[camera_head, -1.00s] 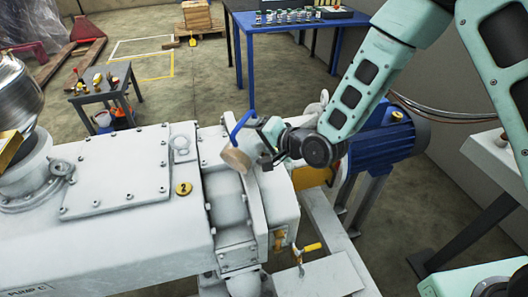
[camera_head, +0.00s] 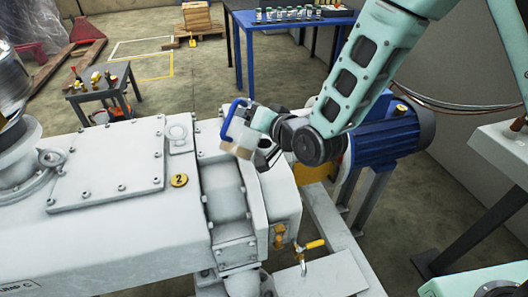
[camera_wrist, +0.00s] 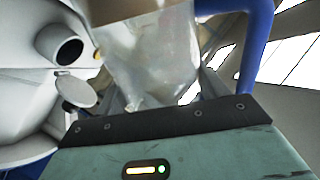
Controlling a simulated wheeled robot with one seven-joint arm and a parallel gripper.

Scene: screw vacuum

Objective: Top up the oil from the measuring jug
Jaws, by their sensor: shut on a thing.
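My gripper (camera_head: 268,137) is shut on the measuring jug (camera_head: 240,134), a clear vessel with a blue handle (camera_head: 230,112). The jug hangs tilted above the end of the grey pump housing, its pale brownish end toward the lower left. In the wrist view the clear jug (camera_wrist: 160,62) fills the middle, with a brownish band at the top and the blue handle (camera_wrist: 257,45) at right. A grey port (camera_wrist: 65,45) with a dark round opening shows to its left, with a round flap (camera_wrist: 76,90) below. The fingertips are partly hidden, and I see no stream of oil.
The pump housing (camera_head: 100,225) carries a yellow "2" tag (camera_head: 179,180) and bolted covers. A blue motor (camera_head: 395,135) stands at right, and a yellow-handled tap (camera_head: 310,246) below. A small tool table (camera_head: 105,80) and a blue bench (camera_head: 290,20) stand behind.

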